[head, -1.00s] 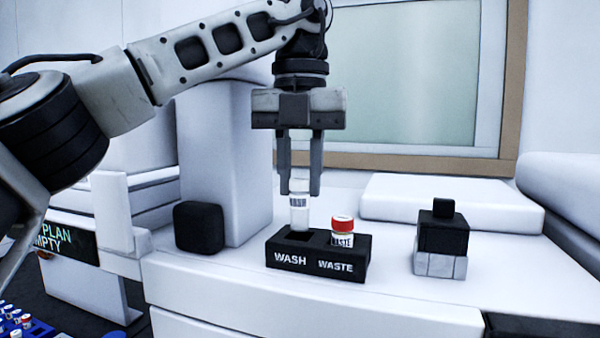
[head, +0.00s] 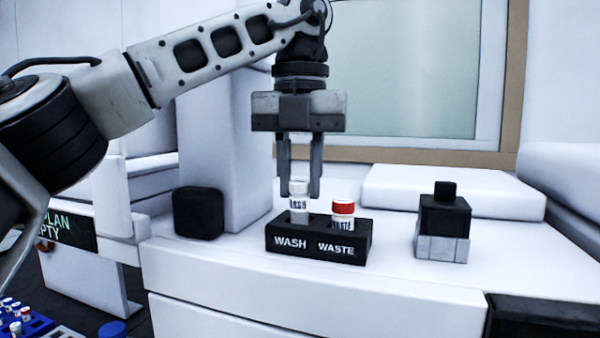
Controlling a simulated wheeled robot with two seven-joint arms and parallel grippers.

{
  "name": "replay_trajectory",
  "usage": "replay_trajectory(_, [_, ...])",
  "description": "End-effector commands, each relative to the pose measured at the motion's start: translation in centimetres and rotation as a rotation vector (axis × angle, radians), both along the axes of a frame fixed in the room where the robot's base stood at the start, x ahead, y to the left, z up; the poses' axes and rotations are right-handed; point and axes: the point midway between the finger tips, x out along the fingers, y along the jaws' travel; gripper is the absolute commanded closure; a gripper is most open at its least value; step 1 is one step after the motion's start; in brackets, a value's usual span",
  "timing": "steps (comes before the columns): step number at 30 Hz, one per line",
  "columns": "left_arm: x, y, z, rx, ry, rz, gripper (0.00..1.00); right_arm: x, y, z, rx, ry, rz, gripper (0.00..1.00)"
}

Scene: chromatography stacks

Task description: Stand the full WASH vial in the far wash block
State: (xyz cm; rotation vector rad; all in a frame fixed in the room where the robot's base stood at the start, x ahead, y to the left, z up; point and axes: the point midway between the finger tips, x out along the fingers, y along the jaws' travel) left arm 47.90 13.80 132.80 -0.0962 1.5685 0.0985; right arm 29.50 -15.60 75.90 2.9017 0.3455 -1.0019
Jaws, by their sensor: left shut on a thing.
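The WASH vial (head: 299,203) is white-capped with a dark-lettered label. It stands upright with its lower part down in the WASH well of the black wash block (head: 318,245). My left gripper (head: 300,190) points straight down and is shut on the vial near its cap. The red-capped WASTE vial (head: 343,214) stands in the WASTE well to the right, apart from the fingers. The vial's base is hidden by the block's front wall. My right gripper is not in view.
A black-and-grey block (head: 443,230) stands to the right on the white worktop. A dark rounded cube (head: 198,212) and a white column stand to the left. A blue rack (head: 30,328) with several vials is at the lower left.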

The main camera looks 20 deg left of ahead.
Motion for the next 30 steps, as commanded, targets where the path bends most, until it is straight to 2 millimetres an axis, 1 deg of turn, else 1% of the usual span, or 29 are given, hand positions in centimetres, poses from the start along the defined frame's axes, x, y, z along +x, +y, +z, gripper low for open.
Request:
replay_trajectory(1, [0.0, 0.0, -0.2, -0.001, 0.000, 0.000, 0.98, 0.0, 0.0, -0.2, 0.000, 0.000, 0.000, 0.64])
replay_trajectory(11, [0.0, 0.0, -0.2, -0.001, 0.000, 0.000, 0.98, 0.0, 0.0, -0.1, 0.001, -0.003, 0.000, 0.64])
replay_trajectory(24, [0.0, 0.0, -1.5, 0.000, 0.000, -0.001, 0.98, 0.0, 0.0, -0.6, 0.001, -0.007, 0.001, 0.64])
replay_trajectory(30, [0.0, 0.0, -1.5, -0.001, 0.000, 0.000, 0.98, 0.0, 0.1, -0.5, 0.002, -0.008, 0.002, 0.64])
